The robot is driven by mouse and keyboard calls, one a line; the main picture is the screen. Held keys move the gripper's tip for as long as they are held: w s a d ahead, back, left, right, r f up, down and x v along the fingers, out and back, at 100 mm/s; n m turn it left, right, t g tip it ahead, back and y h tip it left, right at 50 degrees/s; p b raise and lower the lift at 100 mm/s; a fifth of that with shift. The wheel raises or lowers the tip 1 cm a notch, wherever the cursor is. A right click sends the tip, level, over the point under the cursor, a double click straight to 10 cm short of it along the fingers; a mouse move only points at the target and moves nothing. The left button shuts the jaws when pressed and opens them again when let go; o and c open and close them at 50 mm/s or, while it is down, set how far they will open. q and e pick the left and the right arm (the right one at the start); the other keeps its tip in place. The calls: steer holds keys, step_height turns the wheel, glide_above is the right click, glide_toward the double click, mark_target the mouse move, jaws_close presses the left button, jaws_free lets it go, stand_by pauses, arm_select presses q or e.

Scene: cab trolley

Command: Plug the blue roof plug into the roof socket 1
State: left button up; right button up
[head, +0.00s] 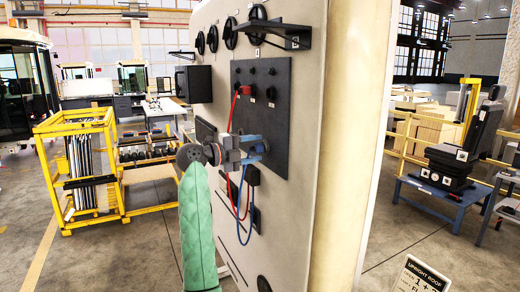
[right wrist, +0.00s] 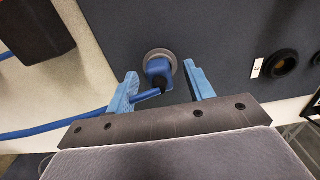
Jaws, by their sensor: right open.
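The blue roof plug (right wrist: 158,70) sits at a round grey ring (right wrist: 160,55) on the dark panel (head: 278,85). A blue cable (right wrist: 50,126) runs from it to the left in the right wrist view. My right gripper (right wrist: 163,85) is open, with one blue finger on each side of the plug. A gap shows between the plug and the right finger; the plug's tail lies close to the left finger. In the head view my right gripper (head: 262,147) is at the panel's lower part and hides the plug. Which socket is roof socket 1 cannot be told. My left gripper is not in view.
A black socket (right wrist: 284,63) with a label "3" (right wrist: 256,68) lies right of the plug. A red plug (head: 246,90) with a red cable is higher on the panel. A black box (head: 252,175) sits below the gripper. Yellow racks (head: 90,170) stand left behind.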

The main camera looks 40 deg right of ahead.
steer(key=shift+c, duration=1.3)
steer(key=c, duration=0.4)
jaws_close()
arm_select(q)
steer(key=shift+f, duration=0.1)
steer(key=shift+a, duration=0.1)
arm_select(e)
steer(key=shift+a, duration=0.15)
